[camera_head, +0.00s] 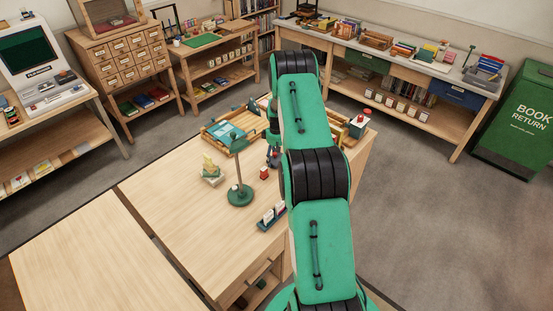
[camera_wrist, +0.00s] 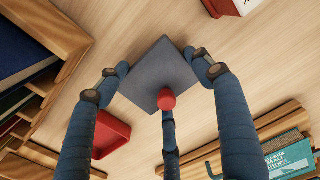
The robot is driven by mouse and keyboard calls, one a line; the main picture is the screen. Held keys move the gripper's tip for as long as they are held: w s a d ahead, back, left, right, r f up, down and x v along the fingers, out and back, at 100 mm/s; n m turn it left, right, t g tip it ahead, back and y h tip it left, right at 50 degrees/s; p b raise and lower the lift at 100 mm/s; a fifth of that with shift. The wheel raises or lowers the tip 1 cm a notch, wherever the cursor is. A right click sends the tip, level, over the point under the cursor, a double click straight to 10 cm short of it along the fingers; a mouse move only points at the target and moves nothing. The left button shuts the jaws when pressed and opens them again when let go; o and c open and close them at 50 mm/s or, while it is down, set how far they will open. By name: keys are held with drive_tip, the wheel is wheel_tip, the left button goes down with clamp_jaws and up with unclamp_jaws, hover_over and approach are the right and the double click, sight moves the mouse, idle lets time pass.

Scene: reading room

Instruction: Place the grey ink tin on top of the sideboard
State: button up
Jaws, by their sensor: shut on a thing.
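The grey ink tin (camera_wrist: 155,72) shows in the wrist view as a dark grey square-topped block with a round red knob (camera_wrist: 167,99) near one corner. My gripper (camera_wrist: 158,82) has its blue fingers around it, shut on it, above or at the pale wooden tabletop; I cannot tell whether the tin touches the wood. In the head view my green arm hides most of the gripper and the tin. A long sideboard-like unit (camera_head: 398,66) with a grey top, green and blue drawers and a lower shelf stands along the back wall.
The wooden table (camera_head: 165,200) holds a green lamp (camera_head: 239,195), a wooden tray with a teal book (camera_head: 226,131) and a small card rack (camera_head: 271,216). A red tray (camera_wrist: 110,135) lies near the gripper. Books and boxes crowd the unit's top. A green book-return bin (camera_head: 515,120) stands right.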

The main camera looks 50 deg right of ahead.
drive_tip(key=shift+f, duration=0.1)
drive_tip(key=o, duration=1.6)
wheel_tip(320, 180, up, 12)
drive_tip(key=shift+r, duration=0.1)
